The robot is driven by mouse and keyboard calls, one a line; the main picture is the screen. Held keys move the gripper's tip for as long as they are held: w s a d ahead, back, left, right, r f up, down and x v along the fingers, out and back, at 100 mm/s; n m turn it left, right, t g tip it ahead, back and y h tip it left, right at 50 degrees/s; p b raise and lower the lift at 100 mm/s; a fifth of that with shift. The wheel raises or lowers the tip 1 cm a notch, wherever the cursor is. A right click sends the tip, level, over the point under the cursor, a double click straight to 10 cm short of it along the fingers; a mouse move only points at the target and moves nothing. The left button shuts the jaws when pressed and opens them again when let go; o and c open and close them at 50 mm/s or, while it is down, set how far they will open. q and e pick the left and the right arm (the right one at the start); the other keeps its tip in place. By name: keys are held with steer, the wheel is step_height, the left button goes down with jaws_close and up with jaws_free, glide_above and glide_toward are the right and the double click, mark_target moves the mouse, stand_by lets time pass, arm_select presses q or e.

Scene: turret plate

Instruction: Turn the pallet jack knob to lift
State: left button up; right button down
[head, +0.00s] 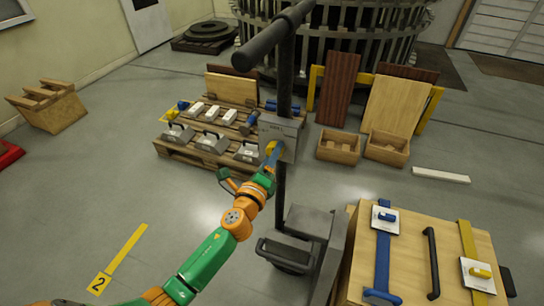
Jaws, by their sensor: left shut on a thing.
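The pallet jack has a dark T-shaped handle (275,38) on an upright shaft, with a grey control box (286,125) partway up it. A small yellow part, which looks like the knob (271,147), shows at the lower left of the box's near face. My left gripper (269,157) reaches up to the box from below left and is shut on the knob. The fingers and most of the knob are too small and overlapped to make out, so the knob's setting cannot be told. My right gripper is out of view.
The jack's grey body (300,235) stands below the box, beside a wooden crate (460,230) with blue and yellow straps. A wooden pallet (190,155) with grey and white parts lies behind. Two wooden boxes (339,147) stand to the right. Floor at left is mostly clear.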

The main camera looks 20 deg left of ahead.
arm_select(q)
steer(key=n, duration=1)
steer(key=shift+n, duration=0.3)
stand_by(0.4)
steer(key=o, duration=1.4)
steer(key=s, duration=0.7)
steer(key=shift+a, duration=0.15)
